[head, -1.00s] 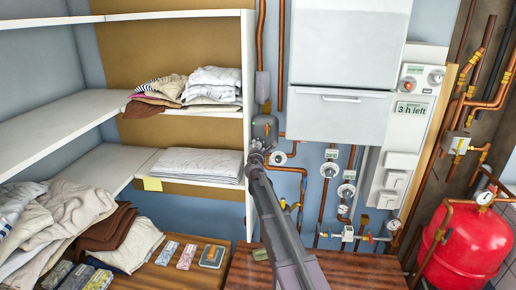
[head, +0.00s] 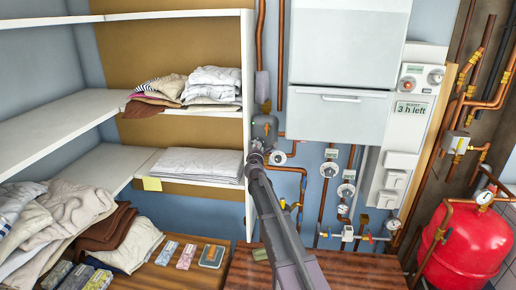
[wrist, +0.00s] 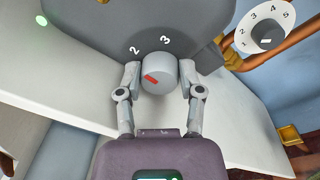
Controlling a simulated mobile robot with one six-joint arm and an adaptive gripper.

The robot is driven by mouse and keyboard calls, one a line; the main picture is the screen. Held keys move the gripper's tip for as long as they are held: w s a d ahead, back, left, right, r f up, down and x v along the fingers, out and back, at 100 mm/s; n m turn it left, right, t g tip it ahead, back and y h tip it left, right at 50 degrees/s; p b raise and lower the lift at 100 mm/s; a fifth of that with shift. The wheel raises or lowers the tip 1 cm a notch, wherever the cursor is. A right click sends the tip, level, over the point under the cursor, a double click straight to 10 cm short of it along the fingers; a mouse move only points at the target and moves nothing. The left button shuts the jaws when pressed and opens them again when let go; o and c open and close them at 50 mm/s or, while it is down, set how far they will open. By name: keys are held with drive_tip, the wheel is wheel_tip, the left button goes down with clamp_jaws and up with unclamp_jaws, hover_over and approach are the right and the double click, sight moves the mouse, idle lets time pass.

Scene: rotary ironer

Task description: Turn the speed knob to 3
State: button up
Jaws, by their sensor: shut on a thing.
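The round grey knob (wrist: 160,68) with a red mark sits on a dark grey housing (wrist: 90,25) in the wrist view. The numerals 2 and 3 show above it on the housing. The red mark lies on the knob's left part; I cannot tell exactly which numeral it points at. My gripper (wrist: 160,80) has a finger on each side of the knob and is shut on it. In the head view my gripper (head: 257,150) reaches the grey housing (head: 265,127) beside the shelf; the knob is hidden there.
A second dial (wrist: 268,37) numbered 1 to 5 is close on the right, with copper pipes around it. A white shelf unit (head: 249,60) stands left of my arm. A white cabinet (head: 340,115) and valves are right. A wooden bench (head: 350,270) lies below.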

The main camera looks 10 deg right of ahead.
drive_tip(key=m, duration=0.5)
drive_tip(key=m+b, duration=0.1)
drive_tip(key=m, duration=0.5)
drive_tip(key=shift+f+m+t+h+b, duration=0.2)
drive_tip(key=shift+m+t+h+b, duration=0.1)
drive_tip(key=shift+h, duration=0.1)
idle(0.3)
drive_tip(key=o, duration=0.9)
drive_tip(key=shift+c, duration=0.2)
drive_tip(key=shift+n, duration=0.5)
